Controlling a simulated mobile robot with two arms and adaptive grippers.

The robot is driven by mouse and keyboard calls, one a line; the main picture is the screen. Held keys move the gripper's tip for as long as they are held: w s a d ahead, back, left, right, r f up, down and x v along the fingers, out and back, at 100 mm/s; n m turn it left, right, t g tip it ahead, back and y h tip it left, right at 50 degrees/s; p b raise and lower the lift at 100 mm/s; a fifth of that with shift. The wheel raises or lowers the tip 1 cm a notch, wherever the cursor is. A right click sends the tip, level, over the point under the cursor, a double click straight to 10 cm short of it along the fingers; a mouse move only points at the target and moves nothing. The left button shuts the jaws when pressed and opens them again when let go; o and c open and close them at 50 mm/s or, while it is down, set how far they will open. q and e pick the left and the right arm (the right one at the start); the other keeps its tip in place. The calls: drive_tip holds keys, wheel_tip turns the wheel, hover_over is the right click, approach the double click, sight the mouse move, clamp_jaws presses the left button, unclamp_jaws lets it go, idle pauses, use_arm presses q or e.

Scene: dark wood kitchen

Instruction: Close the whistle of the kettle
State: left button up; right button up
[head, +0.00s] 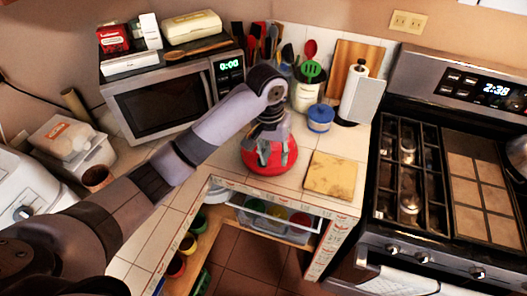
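The red kettle (262,163) stands on the white tiled counter, in front of the microwave's right end. My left gripper (270,155) reaches down over it from above. Its fingers look spread apart, with red kettle surface showing between them. The fingertips overlap the kettle in the picture; I cannot tell whether they touch it. The gripper and arm hide the kettle's top, and I cannot make out the whistle or its position. My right gripper is not in view.
A wooden board (330,174) lies right of the kettle. A blue jar (320,118), a utensil crock (305,96) and a paper towel roll (355,95) stand behind. The microwave (160,105) is at the left, the stove (400,165) at the right.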

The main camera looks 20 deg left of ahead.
use_arm(q)
drive_tip(key=w+a+r+n+y, duration=0.1)
drive_tip(key=w+a+r+n, duration=0.3)
drive_tip(key=r, duration=0.6)
drive_tip(key=shift+m, duration=0.7)
drive_tip(key=f, duration=0.2)
drive_tip(key=f+b, duration=0.1)
drive_tip(key=f, duration=0.2)
drive_tip(key=w+f+b, duration=0.1)
drive_tip(key=f, duration=0.2)
drive_tip(key=shift+a+f, duration=0.25)
drive_tip(key=shift+a, duration=0.05)
wheel_tip(320, 180, down, 7)
drive_tip(key=p, duration=0.2)
drive_tip(key=shift+a+p, duration=0.1)
drive_tip(key=shift+p, duration=0.2)
drive_tip(key=shift+w+f, duration=0.1)
drive_tip(key=shift+f, duration=0.65)
drive_tip(key=shift+c, duration=0.3)
clamp_jaws()
